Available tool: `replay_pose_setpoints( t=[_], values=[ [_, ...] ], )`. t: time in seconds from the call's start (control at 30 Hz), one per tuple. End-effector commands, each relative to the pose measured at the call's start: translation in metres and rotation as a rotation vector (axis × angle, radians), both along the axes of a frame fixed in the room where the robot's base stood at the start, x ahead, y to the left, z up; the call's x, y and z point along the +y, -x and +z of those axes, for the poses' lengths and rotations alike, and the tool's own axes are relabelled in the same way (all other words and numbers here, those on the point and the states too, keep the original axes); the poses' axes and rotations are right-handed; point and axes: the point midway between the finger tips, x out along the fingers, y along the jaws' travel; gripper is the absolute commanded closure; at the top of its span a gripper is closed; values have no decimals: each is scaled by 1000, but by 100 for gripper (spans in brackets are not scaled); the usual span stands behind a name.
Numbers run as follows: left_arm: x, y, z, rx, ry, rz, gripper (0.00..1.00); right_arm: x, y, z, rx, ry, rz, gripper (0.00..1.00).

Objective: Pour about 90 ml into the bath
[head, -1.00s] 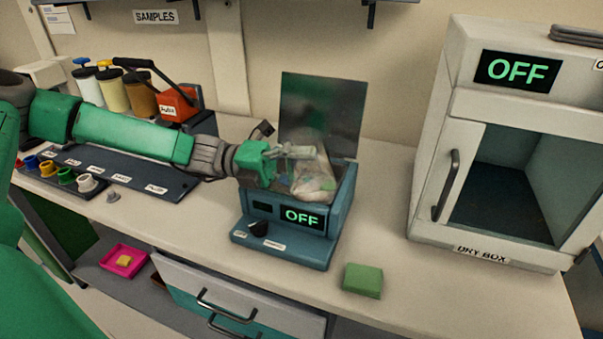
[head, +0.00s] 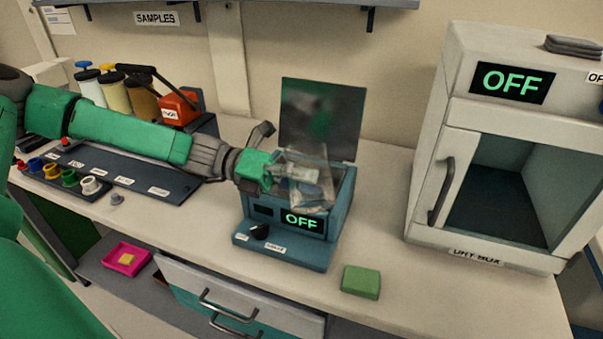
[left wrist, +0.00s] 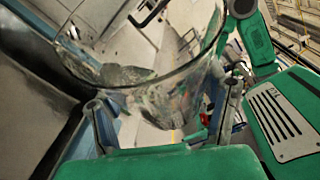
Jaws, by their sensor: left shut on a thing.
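The bath (head: 338,215) is a blue box on the bench with an open top, a raised dark lid and a green "OFF" display. My left gripper (head: 292,176) is shut on a clear beaker (head: 318,192) over the bath's opening. The beaker looks tilted in the head view. In the left wrist view the clear beaker (left wrist: 150,75) sits between the fingers, with its rim facing the camera. I cannot tell how much liquid is in the beaker or the bath. My right gripper is not in view.
The dry box (head: 470,235) stands at right, reading "OFF". A green block (head: 361,282) lies near the bench's front edge. A dark rack (head: 130,183) with coloured cups and several bottles (head: 116,95) are at left. Bench between bath and dry box is clear.

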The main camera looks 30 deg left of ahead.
Motion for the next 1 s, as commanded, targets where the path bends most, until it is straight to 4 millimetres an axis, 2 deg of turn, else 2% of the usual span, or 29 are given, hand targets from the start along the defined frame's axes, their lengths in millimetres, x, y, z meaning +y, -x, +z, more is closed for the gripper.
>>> replay_pose_setpoints(
  t=[0.03,0.1,0.27,1.0],
  values=[
    [0,0,7,-22,-19,-3,71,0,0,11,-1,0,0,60],
    [0,0,8,-53,-48,-2,71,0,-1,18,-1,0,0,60],
    [0,-1,8,-110,-99,-2,71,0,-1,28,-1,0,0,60],
    [0,-1,5,-127,-114,-3,71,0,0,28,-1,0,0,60]
  ],
)
